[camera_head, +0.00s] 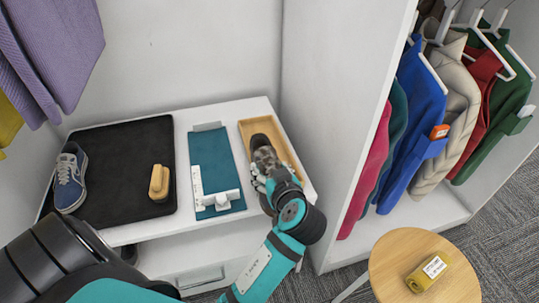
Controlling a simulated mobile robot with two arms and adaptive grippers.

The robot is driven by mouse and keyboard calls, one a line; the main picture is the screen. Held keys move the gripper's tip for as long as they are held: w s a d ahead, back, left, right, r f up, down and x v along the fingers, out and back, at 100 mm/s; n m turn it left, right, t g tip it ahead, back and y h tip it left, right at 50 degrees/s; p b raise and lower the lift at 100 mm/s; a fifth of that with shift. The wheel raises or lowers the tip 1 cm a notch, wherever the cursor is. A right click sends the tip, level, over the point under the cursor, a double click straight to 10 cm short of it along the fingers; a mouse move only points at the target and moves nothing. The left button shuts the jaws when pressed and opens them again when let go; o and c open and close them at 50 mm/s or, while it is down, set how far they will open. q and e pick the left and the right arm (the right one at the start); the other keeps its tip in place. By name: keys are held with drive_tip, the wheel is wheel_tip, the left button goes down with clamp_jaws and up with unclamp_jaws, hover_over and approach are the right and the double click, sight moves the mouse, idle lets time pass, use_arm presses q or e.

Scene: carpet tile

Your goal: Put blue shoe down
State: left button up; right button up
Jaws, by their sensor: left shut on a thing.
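The blue shoe (70,178), with a pale sole and laces, rests on the black mat (125,137) at its left edge. No gripper touches it. My left gripper (264,168) is far to its right, over the wooden tray (289,158). It is shut on a dark grey-brown thing (262,145) at the tray. The fingers partly hide this thing, and I cannot tell what it is or whether it touches the tray floor. My right gripper is not in view.
A wooden brush (159,181) lies on the mat's right part. A teal board (214,158) with white fittings lies between mat and tray. A white partition stands right, with hanging jackets (414,130) beyond. A round stool (400,250) bears a yellow roll (428,270).

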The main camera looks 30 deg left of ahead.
use_arm(q)
drive_tip(key=w+a, duration=0.2)
drive_tip(key=w, duration=0.1)
drive_tip(key=w+a+b, duration=0.1)
drive_tip(key=w+a, duration=0.1)
drive_tip(key=w, duration=0.2)
drive_tip(key=w+a+f, duration=0.1)
drive_tip(key=w+a, duration=0.2)
drive_tip(key=shift+w, duration=0.3)
drive_tip(key=shift+w+a+f, duration=0.1)
drive_tip(key=shift+w+a, duration=0.05)
drive_tip(key=shift+w, duration=0.3)
wheel_tip(320, 180, down, 4)
drive_tip(key=shift+r+b, duration=0.15)
drive_tip(key=shift+b, duration=0.6)
drive_tip(key=shift+r, duration=0.1)
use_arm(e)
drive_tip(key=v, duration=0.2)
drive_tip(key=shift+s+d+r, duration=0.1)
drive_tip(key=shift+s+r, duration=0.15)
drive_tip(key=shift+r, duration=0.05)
use_arm(q)
drive_tip(key=o, duration=1.4)
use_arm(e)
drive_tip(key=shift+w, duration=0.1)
